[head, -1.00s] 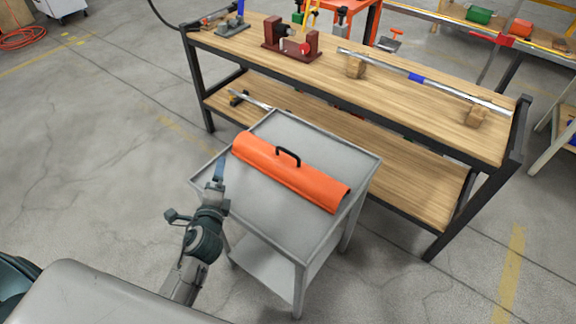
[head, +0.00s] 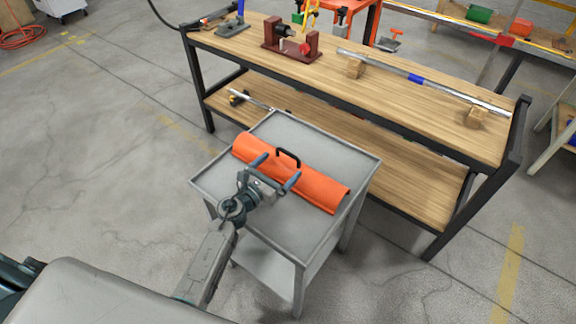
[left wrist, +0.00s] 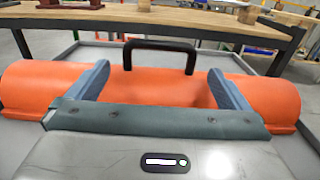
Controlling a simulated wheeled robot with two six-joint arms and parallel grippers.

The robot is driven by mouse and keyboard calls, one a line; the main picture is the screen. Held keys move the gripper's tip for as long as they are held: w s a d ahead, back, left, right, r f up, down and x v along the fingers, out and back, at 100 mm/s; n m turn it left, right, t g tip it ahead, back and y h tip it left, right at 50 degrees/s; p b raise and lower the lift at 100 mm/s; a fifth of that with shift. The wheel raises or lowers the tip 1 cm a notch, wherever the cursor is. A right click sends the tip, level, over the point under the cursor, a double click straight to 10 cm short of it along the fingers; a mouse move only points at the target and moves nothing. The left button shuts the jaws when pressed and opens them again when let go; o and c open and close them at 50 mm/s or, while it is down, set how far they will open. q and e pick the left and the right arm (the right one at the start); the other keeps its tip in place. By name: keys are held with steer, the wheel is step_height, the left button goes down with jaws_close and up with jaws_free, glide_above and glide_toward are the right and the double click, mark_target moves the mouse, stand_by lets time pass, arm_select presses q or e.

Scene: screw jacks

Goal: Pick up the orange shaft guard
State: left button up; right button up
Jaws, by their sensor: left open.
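The orange shaft guard (head: 318,188) is a long curved cover with a black handle on top. It lies on the grey cart's top. It also fills the middle of the left wrist view (left wrist: 35,88), with its black handle (left wrist: 160,45) upright between and beyond my fingers. My left gripper (head: 275,168) is open, its two fingers spread on either side of the handle, over the near side of the guard. In the left wrist view the gripper (left wrist: 160,85) has nothing between its fingers but a view of the guard and handle. My right gripper is not in view.
The grey cart (head: 205,185) has a raised rim and a lower shelf. Behind it stands a long workbench (head: 300,76) holding a silver shaft (head: 450,91) on wooden blocks and a dark red fixture (head: 280,45). The floor left of the cart is clear.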

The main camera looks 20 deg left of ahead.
mark_target(288, 155)
arm_select(q)
steer(key=shift+w+d+r, duration=0.15)
steer(key=shift+w, duration=0.25)
steer(key=x, duration=0.4)
steer(key=shift+w+p, duration=0.15)
steer(key=shift+p, duration=0.2)
steer(key=shift+c, duration=0.2)
steer(key=c, duration=1.5)
steer(key=shift+c, duration=0.2)
steer(key=shift+r, duration=0.1)
